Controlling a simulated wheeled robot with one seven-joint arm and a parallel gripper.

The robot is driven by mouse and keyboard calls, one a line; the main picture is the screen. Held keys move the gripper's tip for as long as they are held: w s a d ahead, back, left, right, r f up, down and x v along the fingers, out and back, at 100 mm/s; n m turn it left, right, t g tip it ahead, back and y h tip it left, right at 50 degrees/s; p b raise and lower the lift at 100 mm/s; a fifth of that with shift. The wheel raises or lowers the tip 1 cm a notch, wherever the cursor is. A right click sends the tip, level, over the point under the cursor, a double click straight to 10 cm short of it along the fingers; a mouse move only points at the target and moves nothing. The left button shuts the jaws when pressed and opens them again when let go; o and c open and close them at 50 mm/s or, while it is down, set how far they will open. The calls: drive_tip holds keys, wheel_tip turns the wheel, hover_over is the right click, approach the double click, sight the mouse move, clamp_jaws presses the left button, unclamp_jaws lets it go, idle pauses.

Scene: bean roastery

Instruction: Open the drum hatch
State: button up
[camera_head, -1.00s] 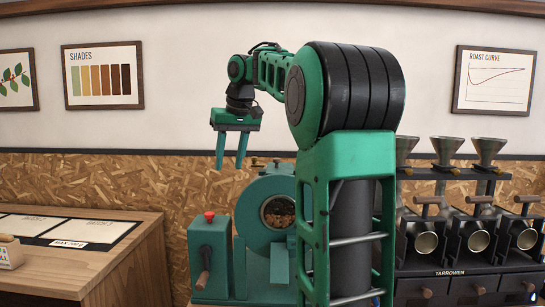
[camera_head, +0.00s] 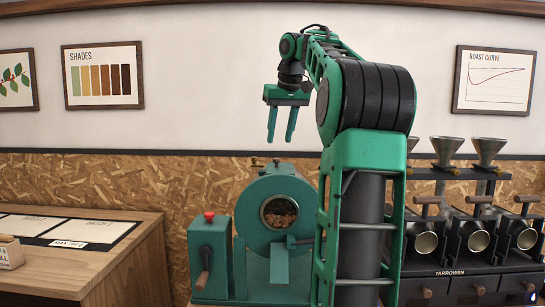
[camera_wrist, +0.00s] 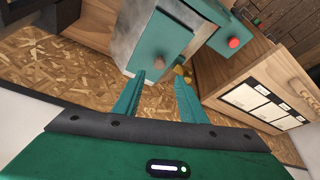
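The teal roaster drum (camera_head: 262,190) stands below my gripper in the head view. Its front has a round opening or window (camera_head: 280,212) with brown beans behind it. A teal bar-like part (camera_head: 293,241) sticks out just below the window; I cannot tell whether it belongs to the hatch or how the hatch stands. My gripper (camera_head: 281,140) hangs above the drum, apart from it, fingers pointing down. The fingers are spread and empty. The wrist view also shows my gripper (camera_wrist: 159,82), with a teal housing with a round knob (camera_wrist: 158,62) beyond the fingertips.
A teal box (camera_head: 208,258) with a red button (camera_head: 209,216) and a wooden-handled lever (camera_head: 203,272) stands left of the drum. A wooden counter (camera_head: 125,262) is at left. Black machines with metal funnels (camera_head: 487,150) stand at right. The air around my gripper is free.

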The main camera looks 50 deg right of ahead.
sight(277, 159)
drive_tip(key=shift+x, duration=3.55)
drive_tip(key=shift+s, duration=0.1)
